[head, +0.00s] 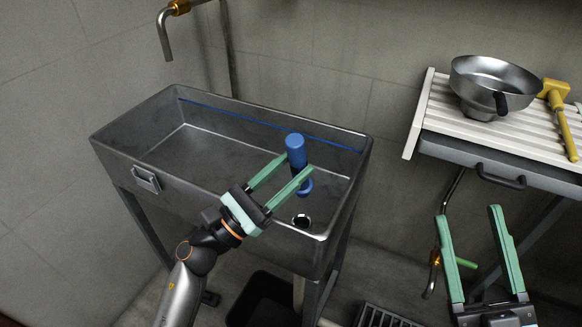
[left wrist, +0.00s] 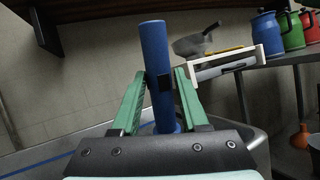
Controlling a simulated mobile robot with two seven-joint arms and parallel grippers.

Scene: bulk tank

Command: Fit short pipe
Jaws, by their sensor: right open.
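The short blue pipe (head: 295,147) stands upright in the right part of the grey metal tank (head: 137,150), with a wider foot at its lower end. My left gripper (head: 299,163) is shut on the pipe, one green finger on each side. In the left wrist view the pipe (left wrist: 156,50) rises between the fingertips (left wrist: 165,78). A dark round drain hole (head: 302,221) with a bright rim shows in the tank floor, nearer than the pipe's foot. I cannot tell whether the foot touches the floor. My right gripper (head: 467,213) is open and empty, right of the tank.
A bent metal spout (head: 165,35) hangs over the tank's far left. A slatted white rack (head: 437,105) with a steel pan (head: 490,80) and a yellow tool (head: 558,110) is at right. A green-handled valve (head: 464,263) is near my right gripper. Several coloured jugs (left wrist: 263,28) stand on a shelf.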

